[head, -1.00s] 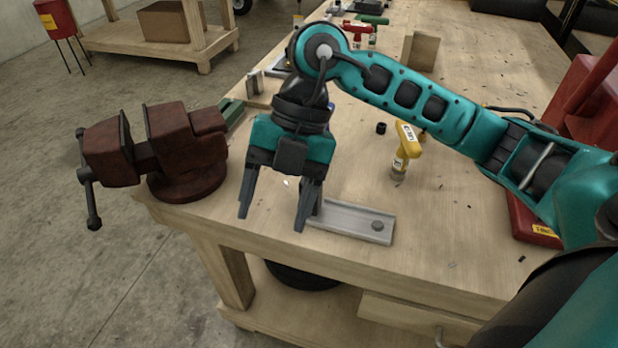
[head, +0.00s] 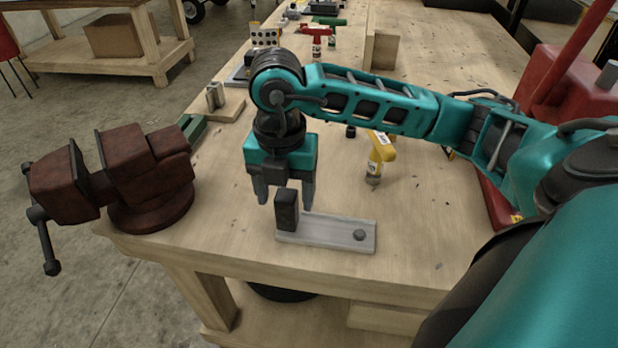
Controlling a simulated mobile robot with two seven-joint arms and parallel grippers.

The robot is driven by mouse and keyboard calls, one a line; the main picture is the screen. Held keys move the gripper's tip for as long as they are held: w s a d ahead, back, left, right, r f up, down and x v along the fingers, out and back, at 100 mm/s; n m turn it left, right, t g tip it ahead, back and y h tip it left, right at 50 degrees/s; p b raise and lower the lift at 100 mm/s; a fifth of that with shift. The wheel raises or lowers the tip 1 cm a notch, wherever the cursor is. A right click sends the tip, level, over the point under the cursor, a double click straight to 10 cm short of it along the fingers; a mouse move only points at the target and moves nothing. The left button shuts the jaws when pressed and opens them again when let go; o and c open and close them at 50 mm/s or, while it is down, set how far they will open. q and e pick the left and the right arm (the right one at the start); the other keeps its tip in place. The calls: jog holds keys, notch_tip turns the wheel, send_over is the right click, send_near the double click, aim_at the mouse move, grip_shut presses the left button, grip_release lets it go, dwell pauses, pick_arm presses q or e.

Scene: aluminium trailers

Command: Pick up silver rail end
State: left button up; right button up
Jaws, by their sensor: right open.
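The silver rail end (head: 325,234) lies on the wooden workbench near its front edge. It is a flat, pale metal strip with a round knob at its right end. A dark upright block (head: 287,209) stands at its left end. My right gripper (head: 285,203) points down over that left end, its fingers apart. The block shows between and in front of the fingertips; I cannot tell whether they touch it. My left gripper is out of view.
A dark red vise (head: 152,215) is at the bench's left corner. A yellow-handled tool (head: 380,155) stands behind the rail to the right. A wooden block (head: 383,50) and red and green tools are farther back. The bench right of the rail is mostly clear.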

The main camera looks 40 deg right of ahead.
notch_tip(320, 180, down, 4)
jog(key=shift+f, duration=0.1)
jog(key=shift+c, duration=0.5)
grip_shut()
